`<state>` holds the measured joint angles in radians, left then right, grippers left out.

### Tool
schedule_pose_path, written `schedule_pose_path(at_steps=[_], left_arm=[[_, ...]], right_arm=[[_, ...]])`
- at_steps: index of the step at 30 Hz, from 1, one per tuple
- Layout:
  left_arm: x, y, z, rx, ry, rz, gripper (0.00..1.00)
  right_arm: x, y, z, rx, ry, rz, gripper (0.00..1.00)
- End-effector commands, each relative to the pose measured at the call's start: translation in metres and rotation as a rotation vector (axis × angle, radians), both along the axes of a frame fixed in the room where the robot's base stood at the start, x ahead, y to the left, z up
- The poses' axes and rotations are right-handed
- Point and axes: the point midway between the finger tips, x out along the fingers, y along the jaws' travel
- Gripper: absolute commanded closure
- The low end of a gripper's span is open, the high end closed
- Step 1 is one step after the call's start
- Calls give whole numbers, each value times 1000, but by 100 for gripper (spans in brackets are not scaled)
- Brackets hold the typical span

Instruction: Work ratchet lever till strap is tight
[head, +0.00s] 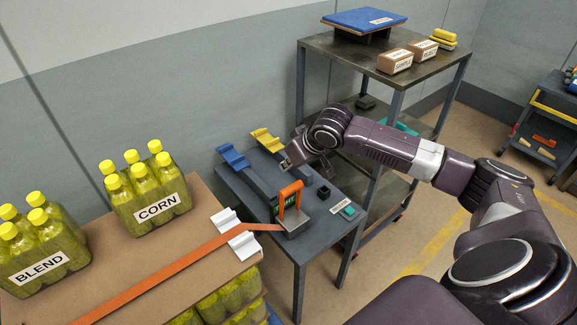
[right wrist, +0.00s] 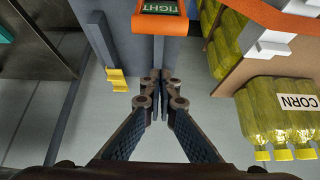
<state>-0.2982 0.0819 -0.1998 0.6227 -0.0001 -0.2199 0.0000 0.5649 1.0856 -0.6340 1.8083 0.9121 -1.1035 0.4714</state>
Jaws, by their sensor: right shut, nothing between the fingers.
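The orange ratchet lever (head: 290,196) stands roughly upright on the ratchet's grey base (head: 295,226) on a dark stand (head: 318,240). A green sign reading "TIGHT" is partly visible behind it; in the right wrist view, orange with a green "TIGHT" sign (right wrist: 161,8) shows at the top edge. The orange strap (head: 170,270) runs from the ratchet across the crate stack and looks straight. My right gripper (head: 287,163) is shut and empty, behind and above the lever, apart from it. Its closed fingers (right wrist: 160,85) also show in the right wrist view. My left gripper is out of view.
A white corner protector (head: 235,236) sits under the strap at the stack's edge, near bottle packs labelled CORN (head: 150,195) and BLEND (head: 38,250). Blue (head: 232,157) and yellow (head: 266,140) brackets are behind the ratchet. A shelf rack (head: 390,65) stands behind my right arm.

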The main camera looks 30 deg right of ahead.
Motion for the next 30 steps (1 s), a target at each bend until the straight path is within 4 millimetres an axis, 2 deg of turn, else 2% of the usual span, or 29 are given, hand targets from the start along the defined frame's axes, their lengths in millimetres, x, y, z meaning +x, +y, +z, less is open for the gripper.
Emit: schedule_pose_path(at_steps=[10, 12, 18, 30], left_arm=[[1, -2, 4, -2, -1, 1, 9], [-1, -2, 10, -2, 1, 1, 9], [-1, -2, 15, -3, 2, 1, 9], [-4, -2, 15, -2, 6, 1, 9]], right_arm=[[38, 4, -53, 1, 0, -2, 100], [23, 0, -54, -5, 3, 0, 100], [3, 0, -61, -2, 0, 0, 100], [-2, 0, -63, -1, -1, -1, 100]])
